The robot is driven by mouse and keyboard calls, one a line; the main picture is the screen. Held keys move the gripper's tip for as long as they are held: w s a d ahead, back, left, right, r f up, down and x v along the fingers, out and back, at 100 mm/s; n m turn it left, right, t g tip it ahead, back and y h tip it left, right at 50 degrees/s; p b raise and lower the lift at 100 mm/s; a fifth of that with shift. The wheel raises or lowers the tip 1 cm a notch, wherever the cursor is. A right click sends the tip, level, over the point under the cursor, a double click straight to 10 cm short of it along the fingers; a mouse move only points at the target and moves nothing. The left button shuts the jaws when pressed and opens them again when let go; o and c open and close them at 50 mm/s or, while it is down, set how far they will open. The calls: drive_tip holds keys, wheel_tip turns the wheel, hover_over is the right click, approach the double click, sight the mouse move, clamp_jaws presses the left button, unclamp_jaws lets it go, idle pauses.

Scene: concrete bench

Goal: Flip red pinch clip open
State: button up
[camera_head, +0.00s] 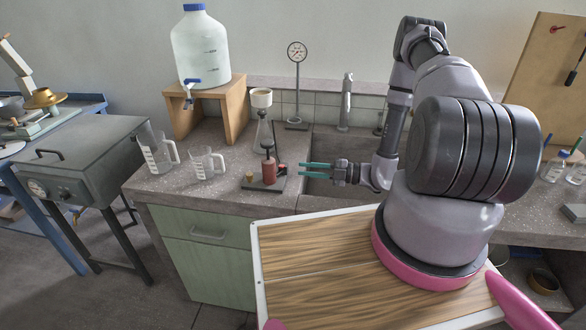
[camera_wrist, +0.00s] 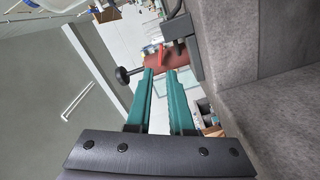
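A small bright red piece, which looks like the pinch clip (camera_wrist: 161,54), shows in the wrist view just beyond my fingertips, against a darker red cylinder (camera_wrist: 150,61). In the head view the red cylinder (camera_head: 269,172) stands on a dark base plate, left of my gripper; the clip is too small there to make out clearly. My gripper (camera_head: 301,170) has teal fingers pointing left toward this apparatus. In the wrist view my gripper (camera_wrist: 160,72) is open with a narrow, empty gap. The fingertips appear apart from the clip; contact cannot be told for certain.
A glass flask with a white funnel (camera_head: 261,98) stands behind the cylinder. Two clear measuring jugs (camera_head: 207,164) stand to the left. A black knob (camera_wrist: 122,75) juts out left of the fingers. The sink (camera_head: 322,188) lies below my gripper; a gauge stand (camera_head: 297,90) is behind.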

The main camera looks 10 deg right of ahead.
drive_tip(key=shift+v, duration=2.1)
drive_tip(key=s+a+r+n+g+h, duration=0.1)
drive_tip(key=s+r+n+g+h, duration=0.2)
drive_tip(key=r+n, duration=0.9)
drive_tip(key=s+a+r+n+g+h, duration=0.1)
drive_tip(key=r+n+g+h, duration=0.3)
drive_tip(key=r+n, duration=0.8)
drive_tip(key=s+d+r+n+t+h, duration=0.2)
drive_tip(key=s+r+n+t+h, duration=0.2)
drive_tip(key=r, duration=0.7)
drive_tip(key=s+d+r+n+t+h, duration=0.2)
drive_tip(key=s+r+n+t+h, duration=0.2)
drive_tip(key=s+r+n, duration=0.4)
wheel_tip(320, 180, up, 3)
drive_tip(key=n, duration=0.5)
drive_tip(key=shift+r, duration=0.2)
